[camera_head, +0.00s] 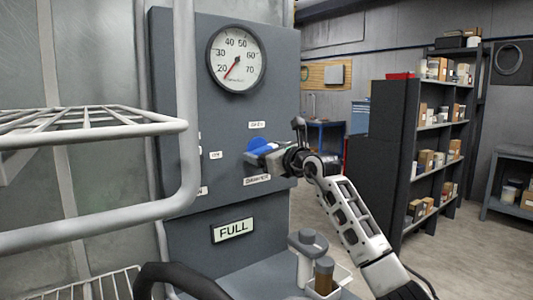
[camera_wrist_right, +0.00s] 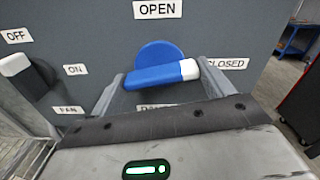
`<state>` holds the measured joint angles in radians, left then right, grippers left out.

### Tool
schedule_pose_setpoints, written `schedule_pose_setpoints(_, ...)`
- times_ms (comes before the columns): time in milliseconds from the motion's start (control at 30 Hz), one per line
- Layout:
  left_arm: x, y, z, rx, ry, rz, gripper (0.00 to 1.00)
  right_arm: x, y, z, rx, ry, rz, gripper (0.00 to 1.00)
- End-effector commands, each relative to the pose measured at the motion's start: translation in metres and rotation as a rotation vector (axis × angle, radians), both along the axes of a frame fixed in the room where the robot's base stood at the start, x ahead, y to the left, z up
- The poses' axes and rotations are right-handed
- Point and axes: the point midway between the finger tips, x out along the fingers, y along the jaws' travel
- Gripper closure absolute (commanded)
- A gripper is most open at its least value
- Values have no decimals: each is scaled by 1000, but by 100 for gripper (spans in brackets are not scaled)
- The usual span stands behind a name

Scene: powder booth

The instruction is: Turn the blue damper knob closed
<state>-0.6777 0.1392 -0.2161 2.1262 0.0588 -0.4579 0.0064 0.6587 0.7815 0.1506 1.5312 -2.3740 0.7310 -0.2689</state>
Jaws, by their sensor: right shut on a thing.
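The blue damper knob (camera_head: 261,145) is on the grey panel (camera_head: 180,60), partly hidden by my right gripper (camera_head: 266,157) in the head view. In the right wrist view the knob (camera_wrist_right: 155,75) shows a blue disc with a bar across it. The bar's white tip points right, tilted slightly up, beside the CLOSED label (camera_wrist_right: 226,63). The OPEN label (camera_wrist_right: 158,9) is above the disc. My right gripper (camera_wrist_right: 163,90) is shut on the knob's bar, a finger at each end. My left gripper is not in view.
A fan switch (camera_wrist_right: 30,78) with OFF and ON labels sits left of the knob. A white rack (camera_head: 90,127) stands at the left front. Shelves (camera_head: 436,126) stand at the right, behind open floor.

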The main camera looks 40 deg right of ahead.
Motion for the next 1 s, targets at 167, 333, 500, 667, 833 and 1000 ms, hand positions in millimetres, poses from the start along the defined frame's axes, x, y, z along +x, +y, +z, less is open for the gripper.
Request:
schedule_pose_setpoints(167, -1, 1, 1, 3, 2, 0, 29, 0, 1, -1, 105, -8, 0, 43)
schedule_pose_setpoints(333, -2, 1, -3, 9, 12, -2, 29, 0, 0, -1, 166, -16, -1, 43)
schedule_pose_setpoints(500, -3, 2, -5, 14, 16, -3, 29, 0, 0, -2, 198, -19, 0, 43)
schedule_pose_setpoints(667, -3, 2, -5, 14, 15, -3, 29, 0, 0, -2, 207, -19, -1, 43)
schedule_pose_setpoints(833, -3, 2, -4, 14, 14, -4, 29, 0, 0, -2, 209, -19, 0, 43)
schedule_pose_setpoints(1000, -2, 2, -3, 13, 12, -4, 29, 0, 0, -2, 209, -19, 0, 6)
